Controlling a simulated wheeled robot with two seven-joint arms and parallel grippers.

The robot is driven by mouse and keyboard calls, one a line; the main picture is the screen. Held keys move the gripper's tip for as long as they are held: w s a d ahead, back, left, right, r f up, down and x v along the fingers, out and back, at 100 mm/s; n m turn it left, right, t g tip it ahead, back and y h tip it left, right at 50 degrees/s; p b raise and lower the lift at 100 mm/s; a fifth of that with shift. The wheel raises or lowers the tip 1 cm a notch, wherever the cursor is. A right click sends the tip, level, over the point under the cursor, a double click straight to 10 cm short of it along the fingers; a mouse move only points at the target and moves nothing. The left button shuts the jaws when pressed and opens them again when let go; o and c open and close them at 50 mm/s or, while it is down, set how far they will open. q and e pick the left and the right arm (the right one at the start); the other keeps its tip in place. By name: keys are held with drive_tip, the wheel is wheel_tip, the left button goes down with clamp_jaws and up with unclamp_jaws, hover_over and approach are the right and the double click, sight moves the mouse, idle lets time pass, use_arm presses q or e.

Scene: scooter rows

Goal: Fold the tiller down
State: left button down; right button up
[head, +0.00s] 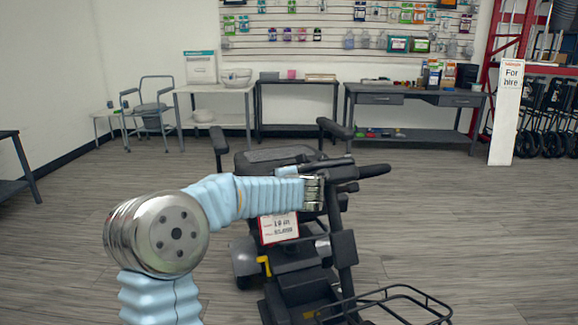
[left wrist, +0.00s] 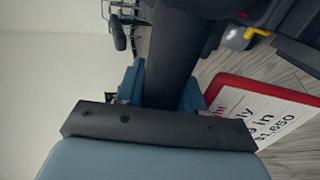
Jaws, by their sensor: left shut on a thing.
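The black mobility scooter has its tiller (head: 344,250) raised, with the column rising from the front and handlebar grips (head: 373,171) at the top. My left gripper (head: 316,190) is at the tiller's upper part, just below the handlebar. In the left wrist view its blue fingers (left wrist: 160,88) are shut around a dark bar of the tiller (left wrist: 175,50). A yellow lever (head: 264,264) sits low on the scooter, left of the column. The armrests (head: 335,129) and seat (head: 275,157) are behind the tiller. My right gripper is not in view.
A red-edged price sign (head: 278,228) hangs beside the tiller, close to my left gripper. A wire basket (head: 395,300) is at the scooter's front. Display tables (head: 415,97) stand along the back wall. The floor (head: 480,220) to the right is clear.

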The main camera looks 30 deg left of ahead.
use_arm(q)
drive_tip(key=w+a+f, duration=0.1)
drive_tip(key=f, duration=0.1)
drive_tip(key=w+a+f, duration=0.3)
drive_tip(key=a, duration=0.1)
drive_tip(key=shift+w+a+f+p, duration=0.15)
drive_tip(key=shift+a+f+p, duration=0.1)
drive_tip(key=shift+f+p, duration=0.15)
drive_tip(key=shift+h, duration=0.3)
drive_tip(key=c, duration=0.8)
unclamp_jaws()
drive_tip(key=shift+r, duration=0.1)
drive_tip(key=shift+d+r, duration=0.1)
drive_tip(key=shift+s+d+r, duration=0.15)
drive_tip(key=shift+s+d, duration=0.05)
drive_tip(key=shift+d, duration=0.05)
drive_tip(key=v, duration=1.3)
drive_tip(key=shift+w+d+b, duration=0.1)
drive_tip(key=shift+w+b, duration=0.05)
drive_tip(key=shift+b, duration=0.2)
